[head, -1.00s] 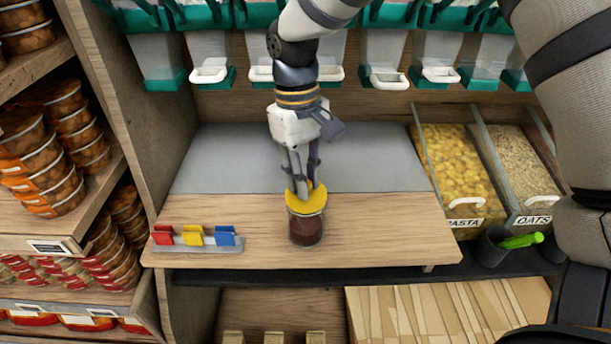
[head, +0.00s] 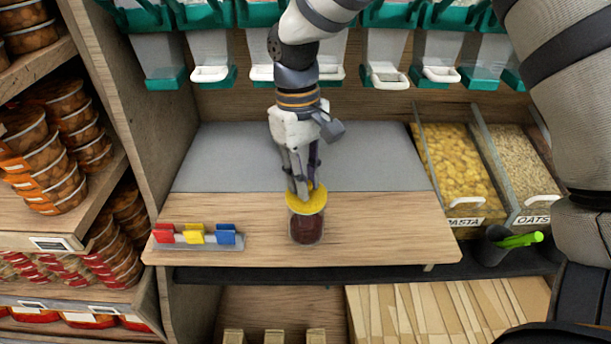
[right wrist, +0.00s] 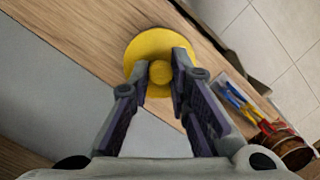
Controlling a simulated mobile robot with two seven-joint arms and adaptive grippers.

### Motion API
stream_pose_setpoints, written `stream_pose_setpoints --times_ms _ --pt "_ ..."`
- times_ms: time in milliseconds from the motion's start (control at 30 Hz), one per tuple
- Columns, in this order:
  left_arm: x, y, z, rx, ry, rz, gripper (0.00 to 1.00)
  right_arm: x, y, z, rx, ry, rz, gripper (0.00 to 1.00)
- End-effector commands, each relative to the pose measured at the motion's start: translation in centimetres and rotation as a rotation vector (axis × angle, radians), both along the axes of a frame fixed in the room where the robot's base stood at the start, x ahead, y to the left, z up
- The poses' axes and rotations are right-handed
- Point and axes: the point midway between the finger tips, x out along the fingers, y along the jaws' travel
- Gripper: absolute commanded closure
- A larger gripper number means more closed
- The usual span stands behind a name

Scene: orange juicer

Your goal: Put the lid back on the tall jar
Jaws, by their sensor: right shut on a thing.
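The tall jar (head: 306,226) is clear with dark contents and stands upright on the wooden board. The yellow lid (head: 311,200) is at the jar's mouth and looks close to level; whether it is fully seated I cannot tell. In the right wrist view the lid (right wrist: 146,50) is a round disc with a knob (right wrist: 160,72), and it hides the jar below. My right gripper (head: 303,192) points down over the jar, shut on the lid's knob. My left gripper does not show.
A rack with red, yellow and blue clips (head: 196,238) stands left of the jar. Bins of pasta (head: 452,165) and oats (head: 515,160) are at the right, near a dark cup with a green-handled item (head: 500,245). Dispensers hang above. The board around the jar is clear.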

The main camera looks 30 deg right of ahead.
Motion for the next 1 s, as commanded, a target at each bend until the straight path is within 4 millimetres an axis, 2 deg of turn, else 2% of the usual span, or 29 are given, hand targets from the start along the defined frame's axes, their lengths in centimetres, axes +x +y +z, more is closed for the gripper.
stream_pose_setpoints --times_ms 433,467,567,767,867,1000 --pt "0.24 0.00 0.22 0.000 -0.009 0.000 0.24 0.03 -0.01 0.03 0.000 -0.001 0.000 1.00" --pt "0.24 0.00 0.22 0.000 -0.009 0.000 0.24 0.02 0.00 0.03 0.000 -0.001 0.000 0.80" --pt "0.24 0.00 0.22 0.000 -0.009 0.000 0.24 0.03 -0.01 0.03 0.000 -0.001 0.000 0.59" --pt "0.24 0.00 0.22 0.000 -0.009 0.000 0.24 0.03 0.00 0.04 -0.001 -0.001 0.000 0.59" --pt "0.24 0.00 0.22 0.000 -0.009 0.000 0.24 0.03 -0.01 0.03 -0.001 -0.001 0.000 0.41" --pt "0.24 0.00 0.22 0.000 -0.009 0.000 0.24 0.03 -0.01 0.03 -0.001 -0.001 0.000 0.39"
